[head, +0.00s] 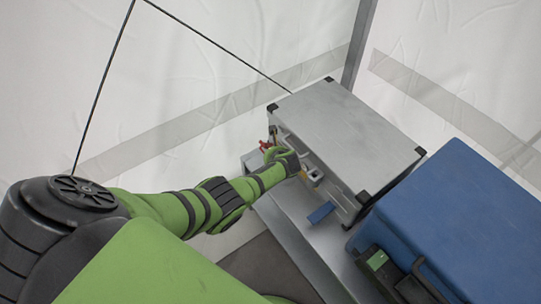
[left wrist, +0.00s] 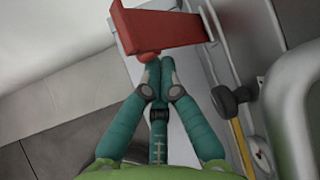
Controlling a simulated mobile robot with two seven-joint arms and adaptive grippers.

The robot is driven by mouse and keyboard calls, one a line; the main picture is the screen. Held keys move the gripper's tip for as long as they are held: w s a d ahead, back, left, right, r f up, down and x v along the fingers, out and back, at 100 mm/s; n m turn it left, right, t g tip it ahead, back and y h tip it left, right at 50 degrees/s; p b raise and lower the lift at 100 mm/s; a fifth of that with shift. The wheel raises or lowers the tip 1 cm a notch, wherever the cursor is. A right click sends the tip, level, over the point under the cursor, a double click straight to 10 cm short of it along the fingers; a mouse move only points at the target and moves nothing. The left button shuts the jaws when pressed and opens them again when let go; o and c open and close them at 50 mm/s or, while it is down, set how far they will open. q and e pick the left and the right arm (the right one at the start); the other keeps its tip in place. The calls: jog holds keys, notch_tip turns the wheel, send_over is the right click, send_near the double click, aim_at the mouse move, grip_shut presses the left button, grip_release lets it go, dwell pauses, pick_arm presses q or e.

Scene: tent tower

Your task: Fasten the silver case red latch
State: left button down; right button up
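The silver case (head: 345,125) has its lid down and stands on a grey surface. Its red latch (head: 265,145) is at the far left end of the front side. In the left wrist view the red latch (left wrist: 160,28) sticks out from the case front, a broad plate with a rounded red end below. My left gripper (left wrist: 156,75) has its fingers together, tips right at that rounded end; I cannot tell whether they touch. In the head view my left gripper (head: 280,155) is beside the case front, partly hidden by its own wrist. My right gripper is out of view.
A blue case (head: 455,215) with black fittings stands close at the right. A grey handle (left wrist: 290,105) is near on the right. Pale tent walls stand behind.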

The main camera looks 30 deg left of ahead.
pick_arm(q)
jog(key=shift+w+r, duration=0.15)
jog(key=shift+r, duration=0.25)
dwell(0.5)
jog(key=v, duration=1.2)
dwell(0.5)
jog(key=s+d+f+n+g+h+p, duration=0.15)
jog(key=s+f+n, duration=0.25)
jog(key=s+f, duration=0.7)
jog(key=s+d+f+n+g+h, duration=0.1)
jog(key=s+f+n+g+h, duration=0.2)
jog(key=s+f, duration=0.7)
jog(key=s+f+n+h, duration=0.1)
jog(key=s+f+n, duration=0.4)
jog(key=s, duration=0.6)
jog(key=s+d+f+n+h, duration=0.1)
jog(key=s+f+n, duration=0.4)
jog(key=s, duration=0.7)
jog(key=shift+d+n, duration=0.2)
jog(key=shift+n, duration=0.8)
